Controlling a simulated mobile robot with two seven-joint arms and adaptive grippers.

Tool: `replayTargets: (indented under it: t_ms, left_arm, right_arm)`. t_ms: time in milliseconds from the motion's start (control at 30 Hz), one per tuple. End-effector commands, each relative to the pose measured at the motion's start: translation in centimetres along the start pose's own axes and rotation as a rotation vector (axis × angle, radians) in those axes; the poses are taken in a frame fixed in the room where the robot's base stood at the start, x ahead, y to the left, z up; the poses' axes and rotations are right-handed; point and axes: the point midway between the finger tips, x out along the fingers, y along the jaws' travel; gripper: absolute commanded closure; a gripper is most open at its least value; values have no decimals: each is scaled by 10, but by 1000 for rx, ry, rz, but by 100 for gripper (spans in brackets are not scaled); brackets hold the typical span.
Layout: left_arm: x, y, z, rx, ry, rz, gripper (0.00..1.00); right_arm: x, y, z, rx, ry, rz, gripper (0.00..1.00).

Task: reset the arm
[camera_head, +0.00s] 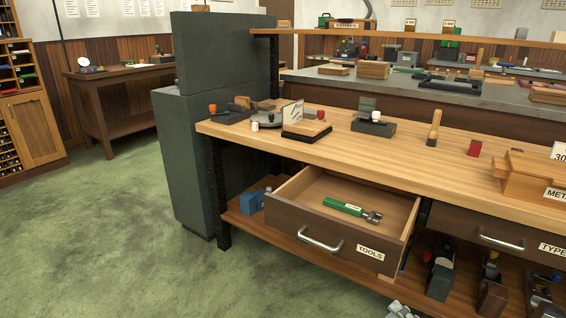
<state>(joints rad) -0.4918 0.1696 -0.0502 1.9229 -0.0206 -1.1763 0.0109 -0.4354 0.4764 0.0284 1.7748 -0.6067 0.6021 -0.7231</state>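Neither of my arms shows clearly. A small grey metallic piece at the bottom edge, right of centre, looks like the tip of my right gripper (401,311). It is cut off by the frame, in front of the bench's lower shelf, and I cannot see its fingers well enough to tell their state. My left gripper is out of view. The drawer labelled TOOLS (296,228) stands pulled open under the wooden bench (350,150). A tool with a green handle and a metal head (346,207) lies in it.
A dark green cabinet (195,165) stands at the bench's left end. The TYPE drawer (500,238) is shut. The green floor (100,240) at left is clear.

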Motion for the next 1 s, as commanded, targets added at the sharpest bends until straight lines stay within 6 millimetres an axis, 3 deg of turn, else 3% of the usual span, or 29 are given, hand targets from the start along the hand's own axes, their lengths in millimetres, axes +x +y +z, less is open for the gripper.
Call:
replayTargets:
  t_ms: [67,267,467,567,700,833,1000]
  left_arm:
    - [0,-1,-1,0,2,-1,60]
    - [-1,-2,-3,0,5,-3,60]
    - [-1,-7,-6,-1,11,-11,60]
    - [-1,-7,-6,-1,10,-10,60]
    - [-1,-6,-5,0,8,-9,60]
    - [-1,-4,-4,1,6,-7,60]
    - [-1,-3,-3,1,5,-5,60]
  right_arm:
    - [1,-2,3,19,-21,-8,67]
    - [-6,-45,42,329,-332,-146,67]
    - [-42,-112,53,735,-700,-320,67]
    - [-75,-155,33,992,-924,-443,67]
    - [-122,-196,-21,1296,-1205,-626,67]
    - [-152,-209,-67,1462,-1378,-761,67]
    - [-168,-212,-94,1538,-1472,-843,67]
